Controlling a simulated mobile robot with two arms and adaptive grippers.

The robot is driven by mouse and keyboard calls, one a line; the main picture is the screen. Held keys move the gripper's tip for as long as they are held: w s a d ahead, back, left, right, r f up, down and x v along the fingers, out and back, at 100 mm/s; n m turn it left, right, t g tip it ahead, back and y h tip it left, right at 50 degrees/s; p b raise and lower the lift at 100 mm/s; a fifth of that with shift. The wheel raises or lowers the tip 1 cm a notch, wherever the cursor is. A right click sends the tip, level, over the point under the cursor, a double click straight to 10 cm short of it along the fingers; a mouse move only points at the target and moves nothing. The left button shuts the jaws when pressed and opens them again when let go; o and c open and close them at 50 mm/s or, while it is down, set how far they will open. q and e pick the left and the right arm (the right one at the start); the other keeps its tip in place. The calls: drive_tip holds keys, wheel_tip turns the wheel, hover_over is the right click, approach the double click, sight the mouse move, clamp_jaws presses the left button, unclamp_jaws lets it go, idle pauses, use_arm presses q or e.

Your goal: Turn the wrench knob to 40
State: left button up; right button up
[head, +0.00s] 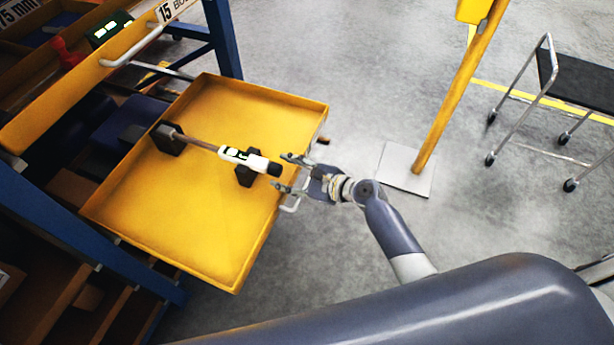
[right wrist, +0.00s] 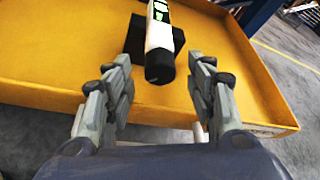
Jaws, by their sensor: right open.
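The wrench (head: 205,145) lies in a yellow drawer, resting on two black blocks. Its head end is at the left block, and its white handle with a green-lit display (head: 233,154) is at the right. The dark knob (head: 274,169) is at the handle's right end. It also shows in the right wrist view (right wrist: 160,72), with the display above it. The setting on the display is too small to read. My right gripper (head: 283,172) is open, its fingers either side of the line of the knob, which lies just ahead of the fingertips. My left gripper is not in view.
The open drawer (head: 175,257) has raised walls and a pale handle (head: 291,205) on its near right side. Blue rack posts (head: 222,38) stand behind and left. A yellow pole (head: 455,90) and a black-topped cart (head: 580,79) stand right on open grey floor.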

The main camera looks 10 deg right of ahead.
drive_tip(key=v, duration=0.9)
drive_tip(key=shift+s+d+r, duration=0.15)
drive_tip(key=shift+s+d, duration=0.05)
drive_tip(key=shift+s, duration=0.05)
